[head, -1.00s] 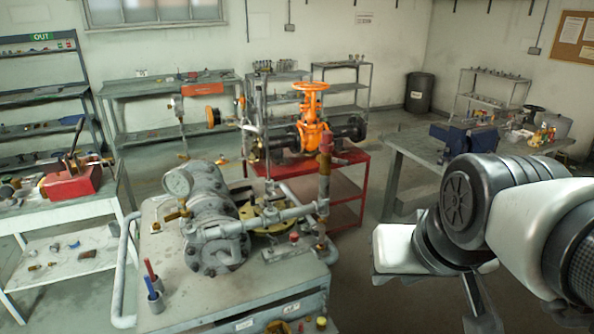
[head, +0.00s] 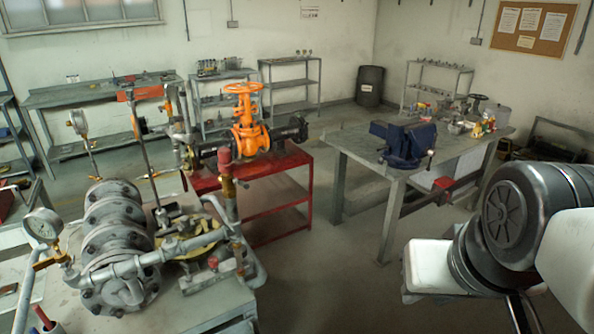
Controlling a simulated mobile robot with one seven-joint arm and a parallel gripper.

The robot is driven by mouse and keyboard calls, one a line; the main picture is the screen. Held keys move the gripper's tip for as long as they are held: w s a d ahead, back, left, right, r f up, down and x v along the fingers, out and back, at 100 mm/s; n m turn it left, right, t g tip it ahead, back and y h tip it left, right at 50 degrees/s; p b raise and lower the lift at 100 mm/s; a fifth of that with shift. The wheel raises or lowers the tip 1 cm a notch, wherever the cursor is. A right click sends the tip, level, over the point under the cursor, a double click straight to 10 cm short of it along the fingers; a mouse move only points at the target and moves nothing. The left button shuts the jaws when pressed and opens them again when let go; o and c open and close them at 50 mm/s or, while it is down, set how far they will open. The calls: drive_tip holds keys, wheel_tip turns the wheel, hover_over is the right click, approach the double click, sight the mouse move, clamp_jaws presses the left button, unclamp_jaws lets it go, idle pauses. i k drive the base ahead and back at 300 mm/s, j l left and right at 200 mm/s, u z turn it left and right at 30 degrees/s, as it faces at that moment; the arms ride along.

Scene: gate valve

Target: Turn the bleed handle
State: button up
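An orange gate valve (head: 250,138) with an orange handwheel (head: 243,88) on top stands on a red cart (head: 290,158) in the middle of the head view. Dark pipe ends leave its body on both sides. Pipework with a gauge and small fittings adjoins its left side. I cannot tell which small part is the bleed handle; nothing there is clearly recognisable as it. My arm (head: 510,225) fills the lower right, well apart from the valve. My gripper's fingertips are not visible.
A grey pump assembly (head: 118,235) with pipes and a gauge (head: 42,225) stands on a bench at lower left, before the cart. A grey workbench (head: 355,150) with a blue vise (head: 405,145) stands right. Open floor (head: 335,255) lies between cart, workbench and my arm.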

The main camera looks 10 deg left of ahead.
sight(187, 269)
drive_tip(key=i+l+z, duration=0.25)
drive_tip(key=i+l, duration=0.2)
drive_tip(key=i+l+z, duration=0.25)
drive_tip(key=i+l, duration=0.2)
drive_tip(key=i+u, duration=0.85)
drive_tip(key=i+l+u, duration=0.15)
drive_tip(key=i+u, duration=0.15)
drive_tip(key=u, duration=0.15)
drive_tip(key=i+u, duration=0.2)
drive_tip(key=u, duration=0.2)
drive_tip(key=i+u, duration=0.2)
drive_tip(key=u, duration=0.2)
drive_tip(key=i+l+u, duration=0.1)
drive_tip(key=u, duration=0.3)
drive_tip(key=i+l+u, duration=0.2)
drive_tip(key=u, duration=0.2)
drive_tip(key=i+l+u, duration=0.15)
drive_tip(key=i+u, duration=0.15)
drive_tip(key=u, duration=0.2)
drive_tip(key=i+l+u, duration=0.3)
drive_tip(key=u, duration=0.2)
drive_tip(key=i+l+u, duration=0.25)
drive_tip(key=l+u, duration=0.25)
drive_tip(key=j, duration=0.15)
